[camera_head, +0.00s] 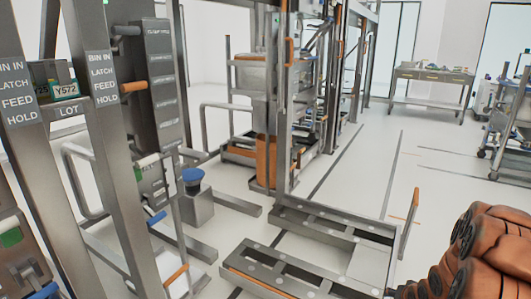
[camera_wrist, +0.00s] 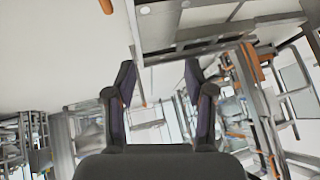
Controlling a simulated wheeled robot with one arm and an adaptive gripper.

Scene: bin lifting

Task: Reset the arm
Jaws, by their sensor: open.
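My gripper (camera_wrist: 158,90) shows in the wrist view, with its two dark fingers spread apart and nothing between them. The wrist picture is turned over, with the floor at the top and the room's equipment below. My orange-brown arm (camera_head: 485,255) fills the lower right corner of the head view. The gripper itself does not show in the head view.
Metal posts with labelled panels (camera_head: 160,85) stand close at the left. A low steel frame (camera_head: 330,230) lies on the floor ahead. A blue-topped pedestal (camera_head: 195,195) stands at centre left. A workbench (camera_head: 432,85) is at the back. Floor (camera_head: 385,165) at right centre is mostly clear.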

